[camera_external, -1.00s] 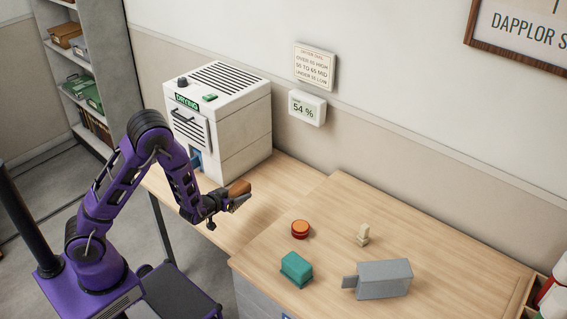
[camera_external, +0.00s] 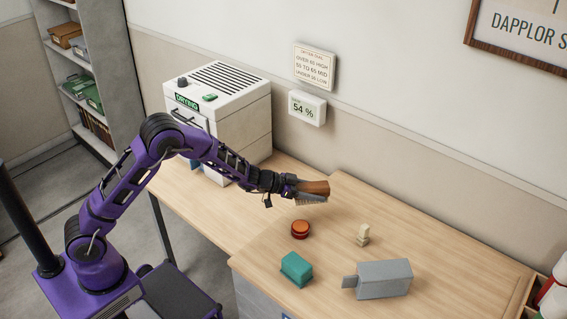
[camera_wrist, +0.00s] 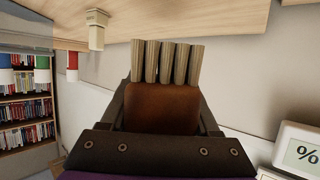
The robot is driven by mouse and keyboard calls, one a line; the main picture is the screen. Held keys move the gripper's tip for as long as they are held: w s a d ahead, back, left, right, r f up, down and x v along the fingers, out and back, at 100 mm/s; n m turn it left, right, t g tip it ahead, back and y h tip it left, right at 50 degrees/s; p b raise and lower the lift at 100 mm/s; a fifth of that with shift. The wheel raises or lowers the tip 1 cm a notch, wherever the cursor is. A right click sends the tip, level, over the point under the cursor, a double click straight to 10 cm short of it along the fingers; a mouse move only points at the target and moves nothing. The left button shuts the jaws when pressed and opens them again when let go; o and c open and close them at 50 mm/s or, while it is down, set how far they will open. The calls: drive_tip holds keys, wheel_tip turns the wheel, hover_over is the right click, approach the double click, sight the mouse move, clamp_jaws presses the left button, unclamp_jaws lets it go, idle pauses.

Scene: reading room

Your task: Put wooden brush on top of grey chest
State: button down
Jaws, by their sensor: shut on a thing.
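The wooden brush (camera_external: 315,187) has a brown wooden body and pale bristles. My gripper (camera_external: 298,190) is shut on it and holds it in the air near the seam between the desk and the higher wood-topped unit. In the wrist view the brush (camera_wrist: 162,108) fills the middle between the jaws, its bristle tufts pointing up in the picture. The grey chest (camera_external: 249,301) appears to be the unit at the front right, with grey sides and a pale wooden top; its front is mostly cut off.
On the wooden top are a round orange-red item (camera_external: 300,229), a teal block (camera_external: 296,268), a cream stepped piece (camera_external: 363,235) and a grey block with a tab (camera_external: 384,279). Bare wood lies between them. A white drying cabinet (camera_external: 240,125) stands on the desk (camera_external: 220,208) at left.

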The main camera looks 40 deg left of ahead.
sight(330, 188)
drive_tip(key=w+d+m+g+h, duration=0.1)
drive_tip(key=d+r+m+g+h, duration=0.1)
drive_tip(key=d, duration=0.1)
drive_tip(key=w+d+m+g, duration=0.1)
drive_tip(key=shift+w+d+r+m+h, duration=0.15)
drive_tip(key=shift+w+d+m+h, duration=0.1)
drive_tip(key=shift+w+m+h, duration=0.15)
drive_tip(key=shift+w+d+m+g, duration=0.1)
drive_tip(key=shift+w+m+g, duration=0.2)
drive_tip(key=shift+g, duration=0.2)
drive_tip(key=shift+m+g+h, duration=0.5)
drive_tip(key=shift+m, duration=0.1)
drive_tip(key=f, duration=0.3)
drive_tip(key=w+f+b, duration=0.1)
drive_tip(key=f, duration=0.2)
drive_tip(key=f+b, duration=0.1)
drive_tip(key=f, duration=0.2)
drive_tip(key=shift+w+a+f, duration=0.25)
drive_tip(key=shift+w+f, duration=0.1)
drive_tip(key=shift+w, duration=0.05)
drive_tip(key=shift+f, duration=0.1)
drive_tip(key=shift+f, duration=0.15)
drive_tip(key=shift+c, duration=0.6)
unclamp_jaws()
